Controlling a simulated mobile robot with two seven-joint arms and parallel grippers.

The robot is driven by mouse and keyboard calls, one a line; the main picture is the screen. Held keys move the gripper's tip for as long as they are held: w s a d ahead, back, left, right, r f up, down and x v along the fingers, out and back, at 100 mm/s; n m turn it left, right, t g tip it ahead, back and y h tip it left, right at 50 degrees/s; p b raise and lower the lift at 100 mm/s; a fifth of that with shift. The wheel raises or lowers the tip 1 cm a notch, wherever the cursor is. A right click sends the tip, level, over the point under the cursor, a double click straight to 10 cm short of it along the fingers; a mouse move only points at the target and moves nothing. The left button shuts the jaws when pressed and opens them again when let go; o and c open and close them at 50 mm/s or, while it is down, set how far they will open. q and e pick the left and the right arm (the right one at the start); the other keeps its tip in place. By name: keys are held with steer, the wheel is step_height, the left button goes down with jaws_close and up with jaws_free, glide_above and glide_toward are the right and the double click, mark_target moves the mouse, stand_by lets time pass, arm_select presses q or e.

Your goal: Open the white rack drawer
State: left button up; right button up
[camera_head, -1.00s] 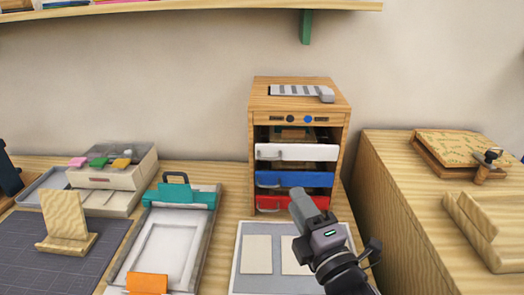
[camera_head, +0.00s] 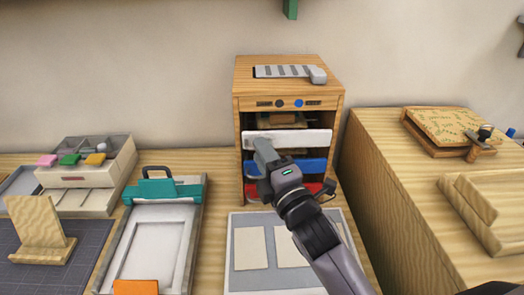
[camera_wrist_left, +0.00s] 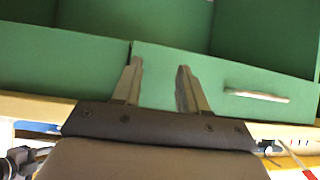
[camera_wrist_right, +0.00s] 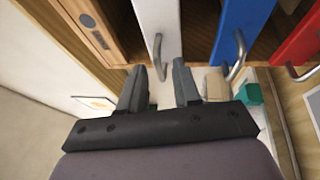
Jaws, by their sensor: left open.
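In the right wrist view the white drawer (camera_wrist_right: 158,18) has a curved metal handle (camera_wrist_right: 159,50). My right gripper (camera_head: 262,150) is in front of the drawer's left part and hides its handle in the head view. In the right wrist view my right gripper (camera_wrist_right: 159,72) is open, with the handle in line between its fingertips; contact cannot be told. My left gripper (camera_wrist_left: 157,68) is open and empty before green drawers.
The blue drawer (camera_head: 313,166) and red drawer (camera_head: 312,187) sit just below. A grey board with pale sheets (camera_head: 238,275) lies before the rack. A wooden cabinet (camera_head: 400,200) stands close on the right.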

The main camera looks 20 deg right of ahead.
steer(key=shift+w+r, duration=0.1)
steer(key=shift+w, duration=0.35)
steer(key=shift+c, duration=0.3)
jaws_close()
stand_by(0.9)
